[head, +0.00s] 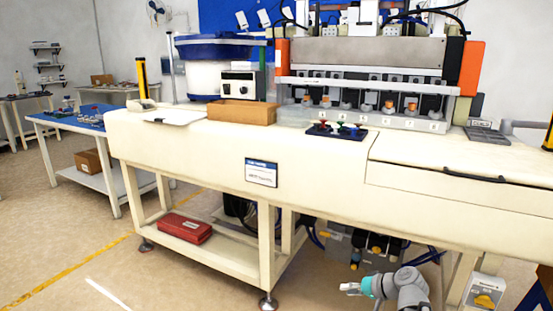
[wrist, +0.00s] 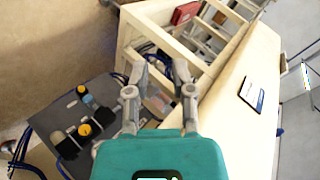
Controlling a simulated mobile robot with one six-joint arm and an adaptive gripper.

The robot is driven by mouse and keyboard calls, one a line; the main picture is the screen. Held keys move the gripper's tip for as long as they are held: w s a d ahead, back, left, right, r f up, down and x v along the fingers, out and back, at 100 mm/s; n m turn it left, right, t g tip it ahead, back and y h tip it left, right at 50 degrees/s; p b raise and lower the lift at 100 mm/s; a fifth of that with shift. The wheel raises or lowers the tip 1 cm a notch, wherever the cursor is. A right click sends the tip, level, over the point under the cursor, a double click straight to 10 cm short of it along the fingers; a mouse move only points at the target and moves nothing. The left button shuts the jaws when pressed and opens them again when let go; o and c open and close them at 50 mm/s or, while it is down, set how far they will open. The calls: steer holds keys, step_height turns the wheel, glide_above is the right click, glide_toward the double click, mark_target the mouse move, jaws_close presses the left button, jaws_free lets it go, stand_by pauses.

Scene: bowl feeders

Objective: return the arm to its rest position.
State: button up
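My gripper (head: 350,288) shows low in the head view, in front of the cream machine bench (head: 215,160) and below the level of its top. It points to the left, with its teal body and grey wrist to the right. In the wrist view, my gripper (wrist: 160,72) has its two grey fingers spread apart with nothing between them, so it is open and empty. Behind the fingers, the bench's cream frame and cables show. The gripper appears apart from the bench; the exact distance is hard to tell.
A red case (head: 185,227) lies on the bench's lower shelf. A brown tray (head: 242,112) and a dark block with coloured pieces (head: 337,132) stand on the bench top. A control box with yellow knobs (head: 484,298) is at the lower right. Open floor (head: 75,235) lies to the left.

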steer(key=s+a+f+n+g+h, duration=0.2)
steer(key=s+a+f+g+h, duration=0.3)
steer(key=s+f+g+h, duration=0.3)
step_height(320, 180, up, 39)
steer(key=s+t+p, duration=0.1)
steer(key=p, duration=3.7)
steer(key=shift+s+d+f+h, duration=0.15)
steer(key=shift+d+h, duration=0.15)
